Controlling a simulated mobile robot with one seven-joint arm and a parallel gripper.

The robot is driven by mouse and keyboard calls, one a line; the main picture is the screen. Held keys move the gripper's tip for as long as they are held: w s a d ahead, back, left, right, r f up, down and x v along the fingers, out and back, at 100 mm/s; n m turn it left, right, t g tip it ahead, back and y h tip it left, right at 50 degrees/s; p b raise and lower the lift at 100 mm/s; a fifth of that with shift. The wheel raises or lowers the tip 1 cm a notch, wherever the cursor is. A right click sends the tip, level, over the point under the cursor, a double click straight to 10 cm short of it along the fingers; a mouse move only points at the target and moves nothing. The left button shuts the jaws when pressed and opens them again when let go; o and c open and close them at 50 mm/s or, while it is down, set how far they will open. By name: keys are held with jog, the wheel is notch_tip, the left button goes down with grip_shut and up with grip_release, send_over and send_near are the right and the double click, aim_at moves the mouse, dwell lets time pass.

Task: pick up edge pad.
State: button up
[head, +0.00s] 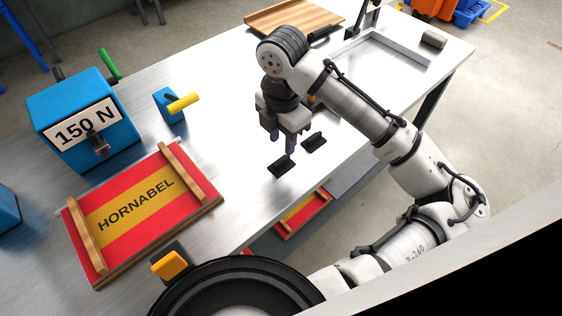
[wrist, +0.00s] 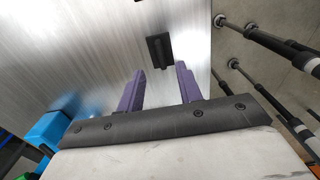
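I cannot tell for sure which is the edge pad. My gripper's purple fingers are apart, with nothing between them, and hang above the table close to both pads. In the wrist view one black pad (wrist: 158,50) with a raised bar lies beyond the open fingertips (wrist: 160,78), near the table edge. The other pad is not clearly seen there.
A red and yellow HORNABEL panel (head: 140,212) with wooden bars lies at left. Behind it stand a blue 150 N box (head: 70,125) and a blue block with a yellow handle (head: 184,103). A wooden board (head: 290,15) and metal frame (head: 400,48) are at the back.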

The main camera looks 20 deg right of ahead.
jog(key=shift+f+p, duration=0.7)
jog(key=shift+f, duration=2.45)
grip_shut()
